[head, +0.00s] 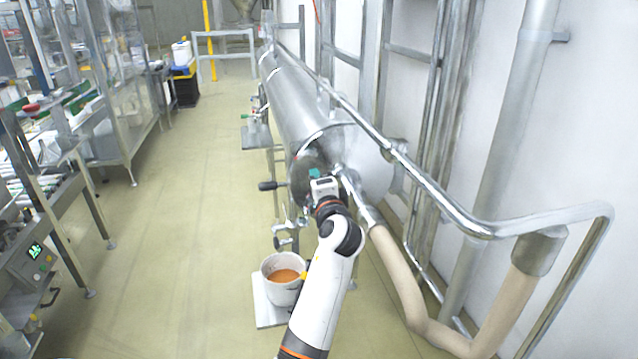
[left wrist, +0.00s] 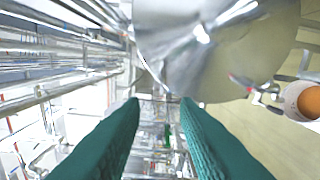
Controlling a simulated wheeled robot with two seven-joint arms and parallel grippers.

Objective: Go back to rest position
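My left arm reaches in from the bottom of the head view, and my left gripper (head: 315,174) is by the near end of a long steel cylinder (head: 300,100). In the left wrist view its two green fingers (left wrist: 160,100) are apart with nothing between them. The cylinder's shiny end (left wrist: 205,50) fills the top of that view, close beyond the fingertips. From these frames I cannot tell whether the gripper touches any part of it. My right gripper is in neither view.
A white bucket (head: 283,290) of orange-brown liquid stands on a pale platform below the cylinder's valves; it also shows in the left wrist view (left wrist: 291,103). Steel pipe (head: 480,228) and a beige hose (head: 408,290) are at right. Machinery (head: 35,262) lines the left; open floor (head: 185,220) lies between.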

